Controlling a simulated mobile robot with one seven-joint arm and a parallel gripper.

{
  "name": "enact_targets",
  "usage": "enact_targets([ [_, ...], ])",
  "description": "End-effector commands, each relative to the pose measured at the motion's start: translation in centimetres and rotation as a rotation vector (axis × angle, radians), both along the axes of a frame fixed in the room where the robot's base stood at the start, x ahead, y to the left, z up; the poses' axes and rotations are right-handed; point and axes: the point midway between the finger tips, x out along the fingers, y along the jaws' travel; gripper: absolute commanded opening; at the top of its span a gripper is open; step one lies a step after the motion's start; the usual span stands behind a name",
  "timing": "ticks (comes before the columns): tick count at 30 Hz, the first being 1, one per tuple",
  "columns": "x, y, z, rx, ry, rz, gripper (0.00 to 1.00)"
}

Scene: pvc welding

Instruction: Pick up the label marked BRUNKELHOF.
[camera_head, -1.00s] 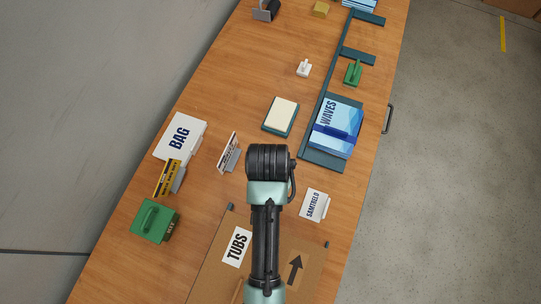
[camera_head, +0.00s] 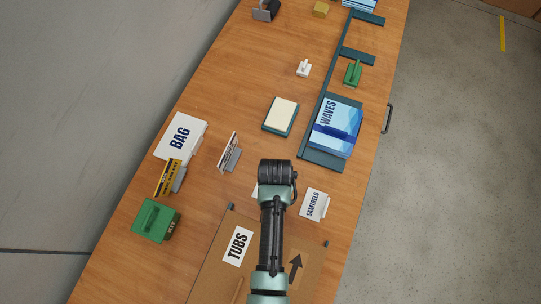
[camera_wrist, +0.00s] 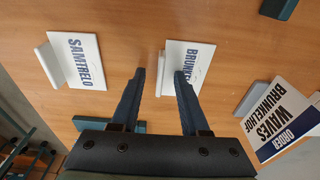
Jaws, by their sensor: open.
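The BRUNKELHOF label is a white card (camera_wrist: 198,58) with dark blue letters and a pale holder along its left side, in the wrist view. In the head view my arm hides most of it; a small white piece (camera_head: 255,191) shows beside the wrist. My gripper (camera_wrist: 160,73) is open. Its fingertips are in line with the label's left side, with the pale holder between them in the picture and the right finger overlapping part of the card. I cannot tell the remaining height. The gripper's fingers are hidden in the head view.
A similar SAMTRELO label (camera_wrist: 75,60) lies to the left in the wrist view. An order sign (camera_wrist: 286,115) reading WAVES BRUNKELHOF stands to the right. A cardboard TUBS box (camera_head: 212,262) is at the near end. Bare wood (camera_head: 225,85) lies farther along the table.

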Motion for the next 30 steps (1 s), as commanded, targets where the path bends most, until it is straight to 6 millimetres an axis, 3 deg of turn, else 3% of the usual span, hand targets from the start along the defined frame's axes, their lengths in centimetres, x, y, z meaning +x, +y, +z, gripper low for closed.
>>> enact_targets([
  [5, 0.03, 0.0, 0.03, 0.0, -0.001, 0.0, 0.45],
  [12, 0.01, 0.0, 0.04, 0.0, 0.0, 0.0, 0.02],
  [13, 0.01, 0.0, 0.04, 0.0, 0.0, 0.0, 0.0],
  [30, 0.01, 0.0, 0.05, 0.0, 0.0, 0.0, 0.0],
])
